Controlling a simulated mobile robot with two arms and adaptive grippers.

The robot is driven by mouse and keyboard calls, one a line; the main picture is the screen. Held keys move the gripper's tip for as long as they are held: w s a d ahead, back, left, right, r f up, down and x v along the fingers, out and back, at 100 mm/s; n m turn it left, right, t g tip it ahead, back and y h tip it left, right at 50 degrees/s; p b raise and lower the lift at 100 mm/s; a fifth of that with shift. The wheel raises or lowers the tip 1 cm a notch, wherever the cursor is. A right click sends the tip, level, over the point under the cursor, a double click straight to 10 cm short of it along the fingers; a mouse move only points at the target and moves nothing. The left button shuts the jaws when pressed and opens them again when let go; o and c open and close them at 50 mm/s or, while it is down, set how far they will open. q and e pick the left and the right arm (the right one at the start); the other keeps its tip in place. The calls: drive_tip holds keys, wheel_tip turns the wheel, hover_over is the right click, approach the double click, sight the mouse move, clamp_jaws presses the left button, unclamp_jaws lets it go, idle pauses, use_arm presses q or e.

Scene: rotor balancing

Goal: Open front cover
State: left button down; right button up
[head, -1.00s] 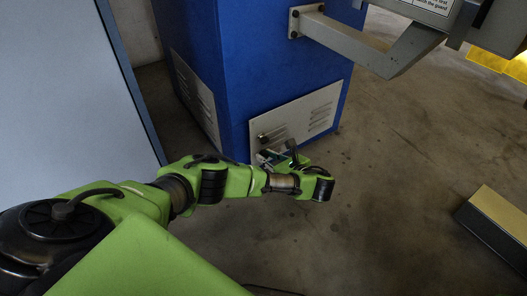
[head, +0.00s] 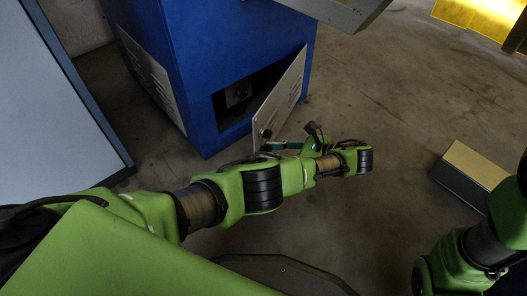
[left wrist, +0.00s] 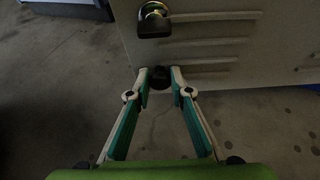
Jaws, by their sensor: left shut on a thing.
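The front cover (head: 283,95) is a pale vented panel on the blue cabinet (head: 190,45). It stands swung out, hinged at its right side, and a dark opening (head: 240,95) shows behind it. In the left wrist view the cover (left wrist: 230,55) fills the upper right, with a black and brass latch (left wrist: 155,20) near its free edge. My left gripper (head: 268,146) is at the lower free corner of the cover. In the left wrist view its teal-padded fingers (left wrist: 161,80) close around a small dark knob at the cover's lower edge. My right gripper is out of view.
A grey panel (head: 50,90) stands at the left. A box with a tan top (head: 475,165) lies on the floor at the right. A grey metal arm (head: 335,12) juts out above. Bare concrete floor lies right of the cover.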

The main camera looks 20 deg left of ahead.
use_arm(q)
drive_tip(key=shift+w+d, duration=0.1)
drive_tip(key=c, duration=1.8)
unclamp_jaws()
drive_tip(key=shift+c, duration=0.2)
